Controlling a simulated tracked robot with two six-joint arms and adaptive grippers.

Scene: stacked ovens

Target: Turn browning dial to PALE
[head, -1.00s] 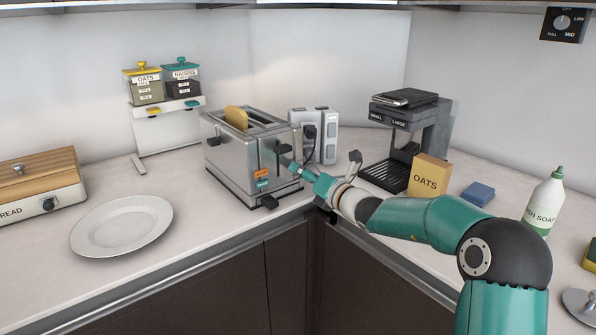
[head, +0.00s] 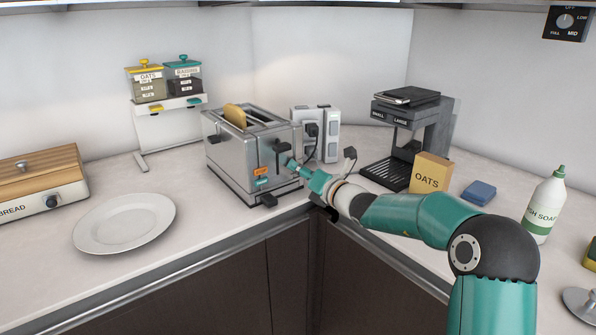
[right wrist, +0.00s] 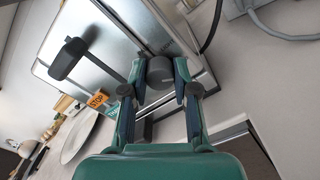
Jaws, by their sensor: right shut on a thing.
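The steel toaster (head: 226,152) stands in the corner of the counter, with a slice of bread (head: 235,116) in its slot. My right gripper (head: 291,164) is at the toaster's end face. In the right wrist view its two fingers are closed around a dark round browning dial (right wrist: 160,70). The black lever (head: 282,147) is beside the fingers, and shows at the left in the right wrist view (right wrist: 67,60). An orange STOP button (head: 260,171) is left of the dial. My left gripper is out of view.
A power strip (head: 330,135) with a plug and cable stands behind the toaster. A coffee machine (head: 412,125), an OATS box (head: 430,174) and a soap bottle (head: 544,205) are to the right. A white plate (head: 124,222) and a bread box (head: 40,180) are left.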

